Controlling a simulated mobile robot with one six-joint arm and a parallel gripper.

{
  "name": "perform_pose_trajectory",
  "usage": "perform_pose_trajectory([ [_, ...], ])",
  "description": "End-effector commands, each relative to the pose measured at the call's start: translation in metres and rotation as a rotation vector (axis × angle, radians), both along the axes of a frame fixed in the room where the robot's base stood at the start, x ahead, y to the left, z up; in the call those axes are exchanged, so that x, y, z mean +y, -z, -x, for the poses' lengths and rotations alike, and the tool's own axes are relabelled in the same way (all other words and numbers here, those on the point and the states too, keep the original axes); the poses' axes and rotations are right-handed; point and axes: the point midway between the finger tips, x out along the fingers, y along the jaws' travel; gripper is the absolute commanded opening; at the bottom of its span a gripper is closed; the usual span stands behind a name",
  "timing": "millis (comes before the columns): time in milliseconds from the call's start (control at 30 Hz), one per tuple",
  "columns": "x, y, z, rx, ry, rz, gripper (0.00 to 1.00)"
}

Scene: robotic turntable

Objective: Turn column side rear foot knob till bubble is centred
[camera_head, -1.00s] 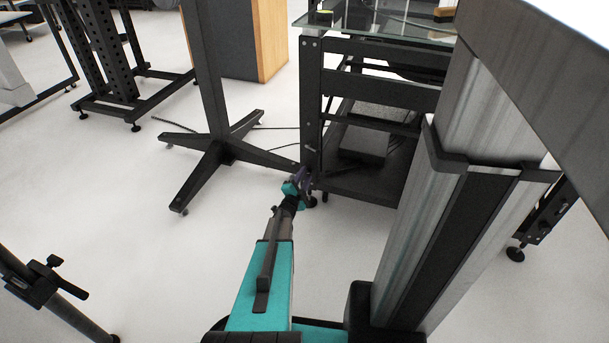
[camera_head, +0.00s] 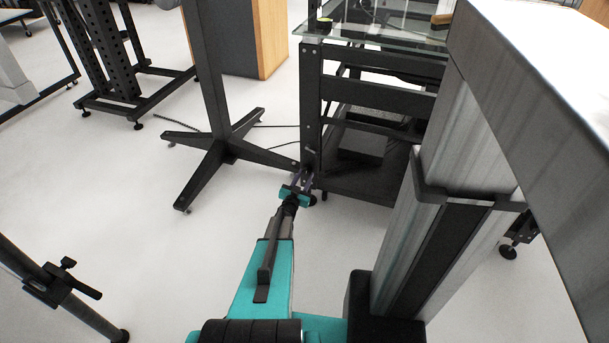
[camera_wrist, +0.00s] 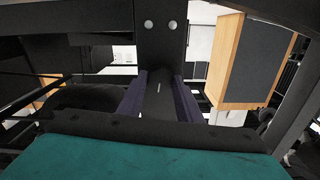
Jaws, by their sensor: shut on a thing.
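The frame's near corner leg (camera_head: 310,110) stands on a foot low at the end of my arm. My gripper (camera_head: 307,178) is at the bottom of this leg. In the wrist view my gripper's two purple fingers (camera_wrist: 160,82) stand on either side of a dark part with a small white mark, which I take for the foot knob (camera_wrist: 159,100). The gripper is shut on it. The knob itself is hidden in the head view.
The glass top (camera_head: 385,36) lies above the frame. A dark stand with a cross-shaped base (camera_head: 225,150) is close on the left, one leg reaching near my gripper. A wood-sided cabinet (camera_head: 270,38) stands behind.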

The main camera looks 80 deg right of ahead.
Motion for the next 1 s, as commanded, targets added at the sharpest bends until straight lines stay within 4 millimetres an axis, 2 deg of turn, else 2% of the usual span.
perform_pose_trajectory([
  [700, -0.0002, -0.0008, -0.0007, 0.664, -0.002, -0.132, 0.09],
  [1000, -0.0003, -0.0006, -0.0004, 0.863, -0.001, -0.17, 0.09],
])
